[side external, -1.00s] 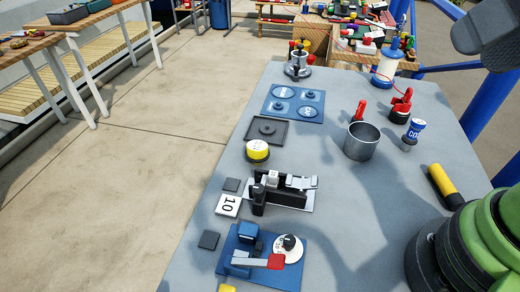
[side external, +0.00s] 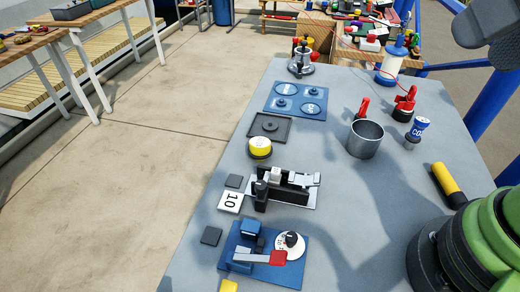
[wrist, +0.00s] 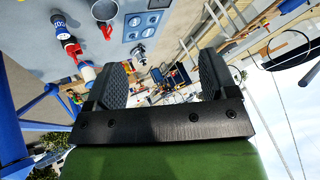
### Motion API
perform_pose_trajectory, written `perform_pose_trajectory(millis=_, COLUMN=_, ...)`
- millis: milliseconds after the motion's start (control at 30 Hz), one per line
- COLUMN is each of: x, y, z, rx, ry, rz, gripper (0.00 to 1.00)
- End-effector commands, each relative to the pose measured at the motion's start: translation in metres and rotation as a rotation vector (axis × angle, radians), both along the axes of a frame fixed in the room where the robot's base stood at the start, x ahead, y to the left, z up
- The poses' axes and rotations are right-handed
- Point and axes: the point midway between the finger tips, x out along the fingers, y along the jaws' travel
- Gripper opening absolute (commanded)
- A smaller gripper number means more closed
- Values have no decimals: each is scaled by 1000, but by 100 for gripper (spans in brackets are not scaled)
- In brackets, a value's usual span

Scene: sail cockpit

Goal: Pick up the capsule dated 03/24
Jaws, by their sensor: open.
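A blue can marked "CO2" (side external: 421,126) stands at the right of the grey table. It also shows at the upper left of the wrist view (wrist: 60,27). I can read no date, and I cannot tell which thing is the capsule dated 03/24. My gripper (wrist: 163,82) shows in the wrist view with its two dark ridged fingers wide apart and nothing between them. It is apart from the can. In the side view I cannot make out its fingers.
A metal cup (side external: 366,141) and red-handled tools (side external: 405,103) stand near the can. A yellow-and-black cylinder (side external: 448,186) lies by the right table edge. A blue plate with round parts (side external: 295,101) and a black-and-silver fixture (side external: 284,190) lie leftward. The table is clear between cup and cylinder.

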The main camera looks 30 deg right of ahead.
Motion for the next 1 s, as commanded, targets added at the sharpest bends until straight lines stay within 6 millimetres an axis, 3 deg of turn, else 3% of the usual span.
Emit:
perform_pose_trajectory(millis=167, x=28, y=3, z=6, rx=-28, ry=51, rz=44, gripper=79)
perform_pose_trajectory(millis=333, x=82, y=15, z=5, rx=-83, ry=135, rz=127, gripper=79)
perform_pose_trajectory(millis=467, x=126, y=29, z=-11, rx=-129, ry=198, rz=196, gripper=79)
perform_pose_trajectory(millis=667, x=187, y=57, z=-60, rx=-204, ry=289, rz=304, gripper=79)
perform_pose_trajectory(millis=800, x=218, y=80, z=-110, rx=-259, ry=350, rz=384, gripper=79)
perform_pose_trajectory(millis=1000, x=240, y=106, z=-177, rx=-321, ry=413, rz=473, gripper=79)
